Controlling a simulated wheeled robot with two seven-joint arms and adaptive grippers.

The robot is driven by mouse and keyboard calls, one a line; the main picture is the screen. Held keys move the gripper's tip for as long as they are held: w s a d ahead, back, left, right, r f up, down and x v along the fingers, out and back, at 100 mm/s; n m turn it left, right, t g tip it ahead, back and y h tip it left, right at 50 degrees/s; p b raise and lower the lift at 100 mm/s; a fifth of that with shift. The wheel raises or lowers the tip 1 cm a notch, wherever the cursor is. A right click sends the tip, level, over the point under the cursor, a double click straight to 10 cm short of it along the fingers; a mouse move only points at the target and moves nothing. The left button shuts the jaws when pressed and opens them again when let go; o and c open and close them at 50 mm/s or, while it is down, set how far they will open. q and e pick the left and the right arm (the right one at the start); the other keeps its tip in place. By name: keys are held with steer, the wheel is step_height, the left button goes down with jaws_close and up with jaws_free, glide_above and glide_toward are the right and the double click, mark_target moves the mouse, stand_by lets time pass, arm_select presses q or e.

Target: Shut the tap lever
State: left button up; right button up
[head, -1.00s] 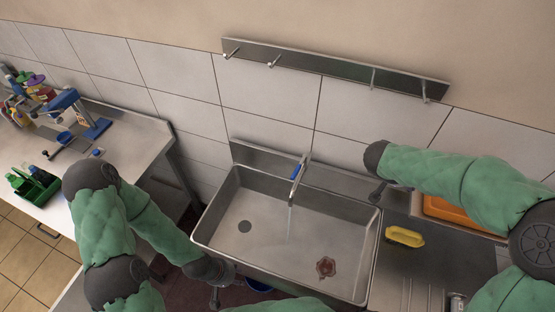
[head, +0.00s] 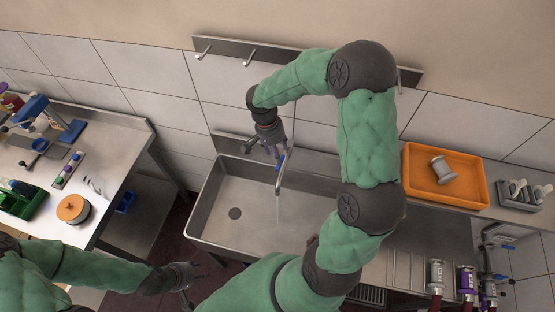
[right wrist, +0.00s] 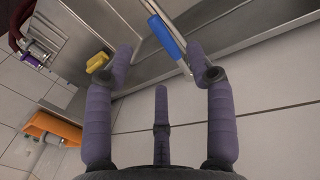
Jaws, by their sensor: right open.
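The tap (head: 278,186) stands at the back edge of the sink, with a thin stream of water running from its spout. Its blue lever (head: 281,161) also shows in the right wrist view (right wrist: 166,38). My right gripper (head: 274,150) reaches down from behind, close to the lever. In the right wrist view my right gripper (right wrist: 158,62) is open, and the lever lies ahead between the fingertips, nearer the right-hand finger. Whether they touch is unclear. My left gripper (head: 193,284) is open and empty at the sink's front left.
The steel sink (head: 197,218) fills the middle. A hook rail (head: 223,48) hangs above. An orange tray (head: 482,186) stands right of my right arm. A yellow sponge (right wrist: 97,62) lies by the sink. The left table (head: 120,131) holds several tools.

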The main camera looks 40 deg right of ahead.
mark_target(283, 157)
steer(key=f, duration=0.4)
steer(key=s+f, duration=0.1)
steer(key=f, duration=0.1)
steer(key=shift+d+f+p, duration=0.2)
steer(key=shift+d+p, duration=0.15)
steer(key=shift+p, duration=0.05)
jaws_close()
